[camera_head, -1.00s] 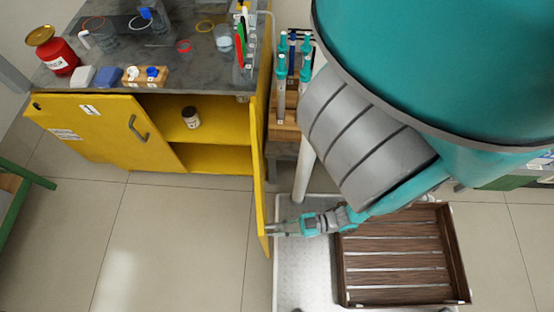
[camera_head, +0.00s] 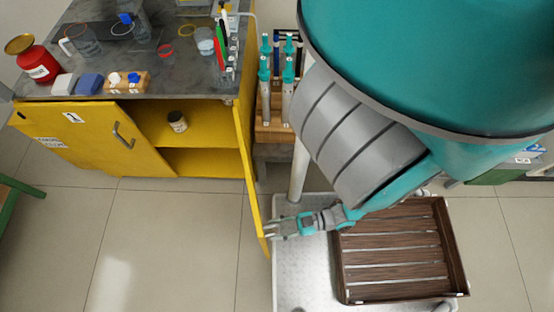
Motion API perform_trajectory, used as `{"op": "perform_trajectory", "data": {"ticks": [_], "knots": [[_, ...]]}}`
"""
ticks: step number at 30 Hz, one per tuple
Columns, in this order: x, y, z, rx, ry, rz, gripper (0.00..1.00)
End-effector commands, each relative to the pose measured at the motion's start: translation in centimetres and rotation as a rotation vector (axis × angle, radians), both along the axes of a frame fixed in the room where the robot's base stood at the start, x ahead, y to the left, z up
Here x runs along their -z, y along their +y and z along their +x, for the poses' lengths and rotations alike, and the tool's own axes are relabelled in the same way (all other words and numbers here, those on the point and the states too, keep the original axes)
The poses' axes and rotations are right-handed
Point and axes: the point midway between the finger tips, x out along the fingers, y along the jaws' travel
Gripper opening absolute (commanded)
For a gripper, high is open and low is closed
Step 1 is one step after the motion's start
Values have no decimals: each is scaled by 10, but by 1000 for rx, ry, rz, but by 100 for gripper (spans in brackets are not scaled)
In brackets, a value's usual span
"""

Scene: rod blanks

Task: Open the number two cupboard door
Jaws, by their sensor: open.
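The yellow cupboard has a left door (camera_head: 85,132) marked "1" with a grey handle, and it is shut. The right door (camera_head: 252,190) is swung wide open toward me and seen nearly edge-on, so its face and any number on it are hidden. The opening behind it shows a shelf (camera_head: 207,135) with a small jar (camera_head: 177,121). My gripper (camera_head: 270,230) is open at the right side of the open door, close to its outer edge. I cannot tell whether the fingers touch it.
The grey bench top (camera_head: 180,70) holds a red can (camera_head: 38,64), beakers, small blocks and upright markers. A wooden slatted crate (camera_head: 395,255) sits on my base at right. A rack of teal-topped tools (camera_head: 275,90) stands beside the cupboard. The floor in front is clear.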

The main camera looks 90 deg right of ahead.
Motion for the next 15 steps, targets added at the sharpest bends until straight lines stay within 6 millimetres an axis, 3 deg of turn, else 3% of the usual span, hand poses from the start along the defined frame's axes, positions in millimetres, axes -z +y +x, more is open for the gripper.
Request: {"op": "perform_trajectory", "data": {"ticks": [8,15], "knots": [[0,-1,-3,3,0,0,43],[0,-6,-34,6,2,-1,43]]}}
